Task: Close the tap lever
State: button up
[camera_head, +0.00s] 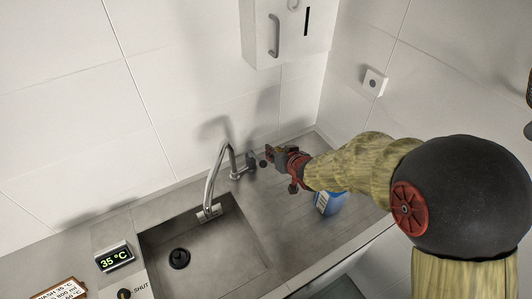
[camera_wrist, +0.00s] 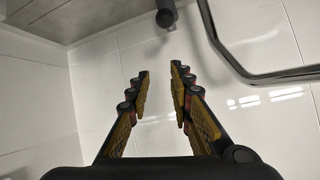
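The tap has a curved metal spout (camera_head: 216,172) over the sink. A dark grey tap lever (camera_head: 251,161) shows beside the spout's base, with a round black end near my gripper. In the wrist view a dark rounded rod end (camera_wrist: 165,18), which looks like the lever, lies at the top, beyond my fingertips. The spout pipe (camera_wrist: 237,64) bends down the right side there. My gripper (camera_head: 270,154) is just right of the lever in the head view. In the wrist view my gripper (camera_wrist: 160,72) has its fingers apart with nothing between them. I cannot tell whether it touches the lever.
The sink (camera_head: 205,250) with a black drain is at lower left. A temperature display (camera_head: 115,257) reads 35 °C beside it. A blue bottle (camera_head: 328,203) stands on the counter (camera_head: 285,215) below my arm. A white wall cabinet (camera_head: 285,30) hangs above.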

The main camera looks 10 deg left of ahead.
aim_at(257, 159)
jog(key=shift+w+a+r, duration=0.15)
jog(key=shift+a+r, duration=0.05)
jog(key=shift+r, duration=0.05)
jog(key=shift+c, duration=0.7)
jog(key=shift+w+a+f, duration=0.1)
jog(key=shift+w+f, duration=0.05)
jog(key=shift+w, duration=0.05)
jog(key=shift+c, duration=0.6)
jog(key=x, duration=0.9)
jog(key=shift+w+a+f, duration=0.1)
jog(key=shift+w, duration=0.15)
grip_shut()
jog(key=s+f, duration=0.2)
jog(key=s, duration=0.1)
jog(key=shift+d+f, duration=0.1)
jog(key=shift+d, duration=0.3)
jog(key=shift+s, duration=0.15)
